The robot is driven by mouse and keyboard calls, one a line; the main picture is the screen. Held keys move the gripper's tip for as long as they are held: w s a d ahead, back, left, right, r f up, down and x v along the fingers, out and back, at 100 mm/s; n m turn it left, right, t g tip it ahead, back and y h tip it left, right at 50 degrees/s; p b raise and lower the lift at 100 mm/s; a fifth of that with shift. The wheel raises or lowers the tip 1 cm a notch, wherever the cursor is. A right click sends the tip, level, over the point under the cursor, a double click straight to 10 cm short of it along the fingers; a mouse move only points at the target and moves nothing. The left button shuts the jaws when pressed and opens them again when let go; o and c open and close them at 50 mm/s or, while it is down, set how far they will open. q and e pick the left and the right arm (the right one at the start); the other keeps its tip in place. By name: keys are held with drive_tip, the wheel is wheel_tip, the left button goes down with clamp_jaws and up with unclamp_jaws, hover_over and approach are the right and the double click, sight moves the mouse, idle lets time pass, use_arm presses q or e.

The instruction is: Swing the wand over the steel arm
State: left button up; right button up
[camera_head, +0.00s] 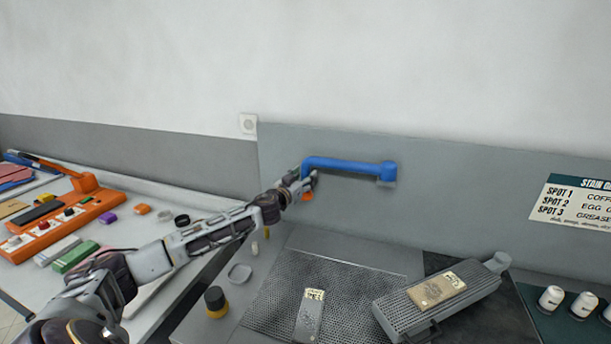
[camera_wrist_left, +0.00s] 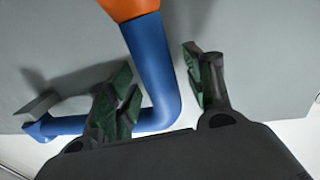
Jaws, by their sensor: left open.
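The wand is a blue pipe (camera_head: 350,166) mounted on the grey back panel at its right end. It reaches left and bends down to an orange tip (camera_head: 308,197). My left gripper (camera_head: 302,184) is at the bent left end. In the left wrist view, the open fingers of my left gripper (camera_wrist_left: 160,92) stand on either side of the blue pipe (camera_wrist_left: 152,65), with the orange part (camera_wrist_left: 130,8) beyond. I cannot tell whether they touch it. The perforated steel arm (camera_head: 398,306) lies to the right, with a tan labelled patch (camera_head: 437,289) on it. My right gripper is out of view.
A perforated flat plate (camera_head: 275,299) with another tagged piece (camera_head: 310,314) lies below the wand. A black-capped bottle (camera_head: 215,300) stands at the plate's left. White bottles (camera_head: 550,299) stand at the right. An orange rack (camera_head: 45,238) is on the left table.

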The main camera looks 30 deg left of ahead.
use_arm(q)
drive_tip(key=shift+w, duration=0.65)
clamp_jaws()
